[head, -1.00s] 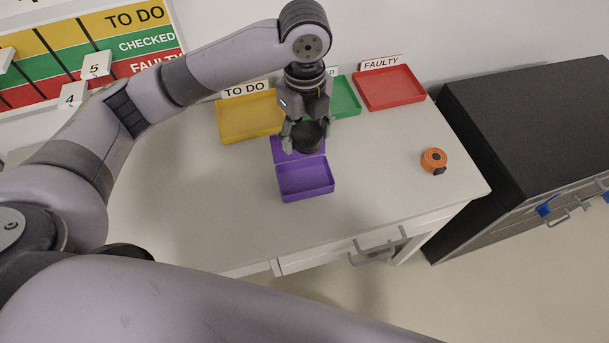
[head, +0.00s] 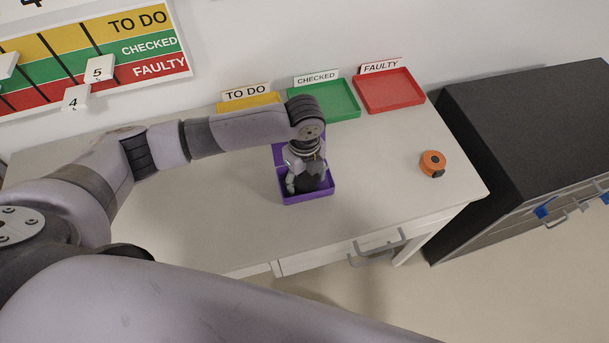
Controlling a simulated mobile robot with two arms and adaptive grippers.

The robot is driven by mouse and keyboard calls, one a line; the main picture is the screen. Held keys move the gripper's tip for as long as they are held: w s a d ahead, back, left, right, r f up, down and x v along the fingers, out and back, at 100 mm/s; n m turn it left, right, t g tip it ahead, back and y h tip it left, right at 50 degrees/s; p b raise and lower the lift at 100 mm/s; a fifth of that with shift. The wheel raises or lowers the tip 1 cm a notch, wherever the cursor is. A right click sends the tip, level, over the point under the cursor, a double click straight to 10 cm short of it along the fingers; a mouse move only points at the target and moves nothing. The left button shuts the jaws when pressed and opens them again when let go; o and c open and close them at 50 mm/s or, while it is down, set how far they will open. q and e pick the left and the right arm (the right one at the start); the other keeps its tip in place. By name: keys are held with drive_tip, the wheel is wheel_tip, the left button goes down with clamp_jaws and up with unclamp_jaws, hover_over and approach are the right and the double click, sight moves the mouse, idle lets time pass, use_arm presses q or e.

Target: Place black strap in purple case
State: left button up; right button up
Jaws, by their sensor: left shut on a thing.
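The purple case (head: 308,200) lies open on the white table, its lid side towards the back. My left gripper (head: 309,187) is over the case's front compartment, pointing down, with its fingers low at the rim. It is shut on the black strap (head: 313,184), a dark shape between the fingers that the gripper partly covers. I cannot tell whether the strap touches the case floor. My right gripper is not in view.
Yellow (head: 235,104), green (head: 335,105) and red (head: 391,92) trays stand along the back of the table (head: 215,220). An orange round object (head: 432,163) lies at the right. A dark cabinet (head: 530,120) stands beyond the right edge.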

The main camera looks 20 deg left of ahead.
sight(305, 177)
use_arm(q)
drive_tip(key=o, duration=1)
drive_tip(key=shift+f, duration=0.1)
wheel_tip(305, 177, up, 12)
drive_tip(key=shift+r+b, duration=0.2)
drive_tip(key=shift+b, duration=0.5)
